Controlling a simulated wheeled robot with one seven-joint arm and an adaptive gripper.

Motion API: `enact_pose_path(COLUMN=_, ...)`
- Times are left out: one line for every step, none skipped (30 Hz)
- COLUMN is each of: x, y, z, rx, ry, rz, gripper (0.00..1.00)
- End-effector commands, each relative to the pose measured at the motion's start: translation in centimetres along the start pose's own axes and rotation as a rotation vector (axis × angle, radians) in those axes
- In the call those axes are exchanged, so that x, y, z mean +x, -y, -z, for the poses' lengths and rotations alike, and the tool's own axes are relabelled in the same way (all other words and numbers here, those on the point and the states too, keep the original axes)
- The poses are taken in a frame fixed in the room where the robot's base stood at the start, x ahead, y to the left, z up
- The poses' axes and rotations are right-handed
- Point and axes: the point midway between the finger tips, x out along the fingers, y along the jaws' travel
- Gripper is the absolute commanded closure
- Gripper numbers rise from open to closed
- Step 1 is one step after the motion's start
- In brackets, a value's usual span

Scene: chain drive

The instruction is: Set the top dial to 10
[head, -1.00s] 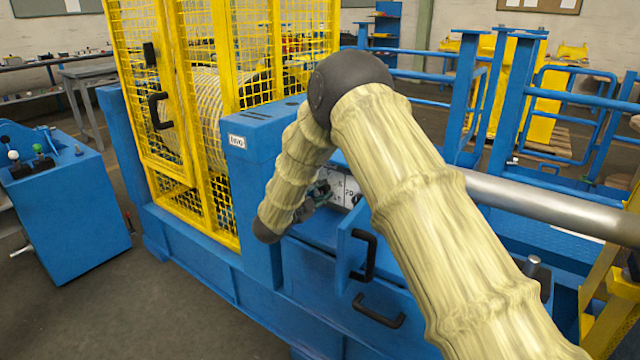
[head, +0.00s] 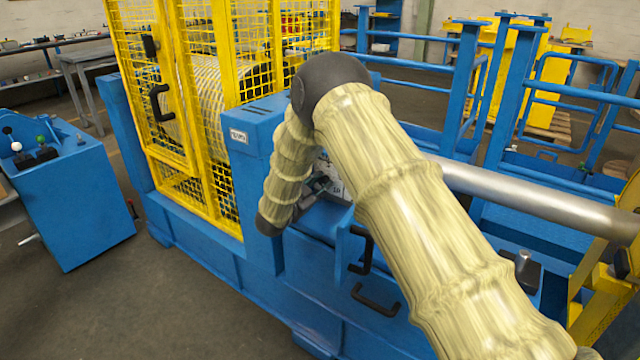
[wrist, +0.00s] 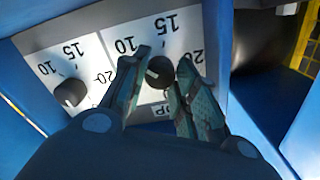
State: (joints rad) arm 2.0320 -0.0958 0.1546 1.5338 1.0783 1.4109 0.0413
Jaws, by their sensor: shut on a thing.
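In the wrist view, the top dial is a dark round knob (wrist: 160,73) on a white scale plate (wrist: 144,28) printed 10, 15 and 20. Partly hidden letters ending in "OP" show below it. A short pale mark sits on the knob's left side, on the side of the 10; its exact reading cannot be told. My gripper (wrist: 158,80) has its two fingers on either side of this knob, shut on it. A second dark dial (wrist: 70,93) with its own scale is to the left. In the head view, my arm hides most of the panel.
Blue panel walls frame the plates, with a dark recess (wrist: 262,40) to the right. In the head view, a yellow mesh cage (head: 215,120) stands beside my arm. Black handles (head: 375,300) project below, and a steel shaft (head: 540,200) runs right. Floor is clear at lower left.

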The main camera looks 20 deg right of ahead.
Motion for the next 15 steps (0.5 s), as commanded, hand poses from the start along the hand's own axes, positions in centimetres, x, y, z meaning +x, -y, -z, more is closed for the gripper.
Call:
enact_pose_path(x=-0.07, y=0.01, z=-0.12, rx=-0.002, ry=0.002, rz=0.001, gripper=0.95)
enact_pose_path(x=-0.07, y=0.01, z=-0.13, rx=-0.002, ry=0.002, rz=0.001, gripper=0.95)
enact_pose_path(x=-0.07, y=0.01, z=-0.13, rx=-0.002, ry=0.002, rz=0.001, gripper=0.95)
enact_pose_path(x=-0.07, y=0.01, z=-0.13, rx=-0.002, ry=0.002, rz=0.001, gripper=0.95)
enact_pose_path(x=-0.07, y=0.01, z=-0.14, rx=-0.002, ry=0.002, rz=0.001, gripper=0.95)
enact_pose_path(x=-0.07, y=0.02, z=-0.13, rx=-0.002, ry=0.002, rz=0.001, gripper=0.95)
enact_pose_path(x=-0.07, y=0.02, z=-0.13, rx=-0.002, ry=0.002, rz=0.001, gripper=0.95)
enact_pose_path(x=-0.07, y=0.02, z=-0.13, rx=-0.002, ry=0.002, rz=0.001, gripper=0.95)
enact_pose_path(x=-0.07, y=0.02, z=-0.13, rx=-0.002, ry=0.002, rz=0.001, gripper=0.95)
enact_pose_path(x=-0.07, y=0.02, z=-0.13, rx=-0.002, ry=0.002, rz=0.001, gripper=0.95)
enact_pose_path(x=-0.07, y=0.03, z=-0.13, rx=-0.002, ry=0.002, rz=0.001, gripper=0.68)
enact_pose_path(x=-0.07, y=0.03, z=-0.12, rx=-0.002, ry=0.002, rz=0.001, gripper=0.61)
enact_pose_path(x=-0.06, y=0.02, z=-0.11, rx=-0.002, ry=0.002, rz=0.001, gripper=0.55)
enact_pose_path(x=-0.05, y=0.02, z=-0.10, rx=-0.002, ry=0.002, rz=0.001, gripper=0.50)
enact_pose_path(x=-0.04, y=0.01, z=-0.08, rx=-0.002, ry=0.001, rz=0.001, gripper=0.49)
